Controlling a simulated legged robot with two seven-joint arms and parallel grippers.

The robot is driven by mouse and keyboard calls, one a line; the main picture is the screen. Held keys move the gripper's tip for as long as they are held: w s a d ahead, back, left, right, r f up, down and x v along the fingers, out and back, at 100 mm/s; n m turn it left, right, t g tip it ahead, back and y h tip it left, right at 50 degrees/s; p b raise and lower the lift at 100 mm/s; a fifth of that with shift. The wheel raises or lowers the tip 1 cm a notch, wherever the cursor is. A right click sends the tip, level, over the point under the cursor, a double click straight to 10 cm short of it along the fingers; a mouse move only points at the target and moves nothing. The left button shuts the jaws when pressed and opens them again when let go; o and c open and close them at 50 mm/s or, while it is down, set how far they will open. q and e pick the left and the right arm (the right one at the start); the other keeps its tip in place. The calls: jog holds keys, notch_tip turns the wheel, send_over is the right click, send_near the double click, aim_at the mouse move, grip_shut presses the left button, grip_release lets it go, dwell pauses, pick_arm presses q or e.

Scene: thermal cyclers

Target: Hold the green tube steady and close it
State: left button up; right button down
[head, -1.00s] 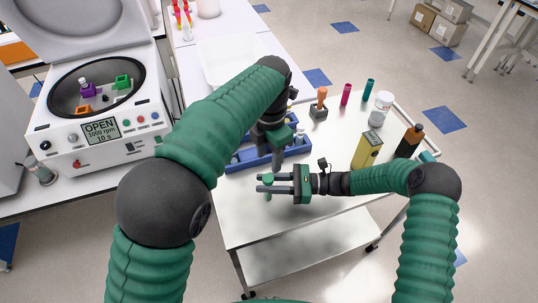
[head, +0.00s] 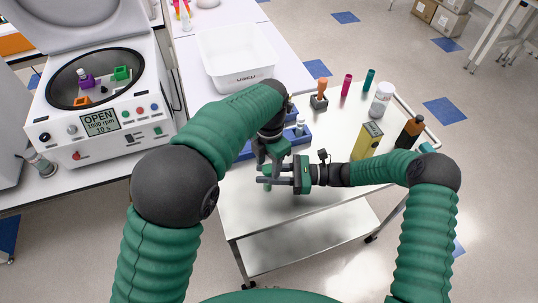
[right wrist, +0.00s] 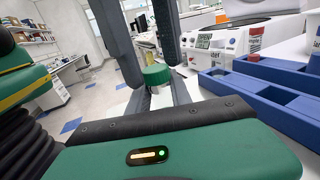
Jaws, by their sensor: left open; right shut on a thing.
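The green tube (head: 267,187) is held above the white cart top, between the fingers of my right gripper (head: 264,181), which is shut on it. In the right wrist view its green cap (right wrist: 156,75) stands upright above the fingers. I cannot tell whether the cap is fully seated. My left gripper (head: 269,160) is open and points down just above the tube. In the right wrist view its two dark fingers (right wrist: 144,42) hang behind and to either side of the cap. Contact with the cap cannot be made out. The left arm and fingers hide part of the tube in the head view.
A blue rack (head: 296,141) lies right behind the grippers. An open centrifuge (head: 100,92) is at left.

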pick_arm(q)
grip_shut()
jog(key=m, duration=0.5)
jog(key=shift+f, duration=0.1)
jog(key=m, duration=0.6)
jog(key=shift+m, duration=0.3)
jog(key=m, duration=0.9)
jog(key=shift+m, duration=0.4)
jog(key=m, duration=0.6)
jog(key=shift+m, duration=0.4)
jog(key=shift+f, duration=0.1)
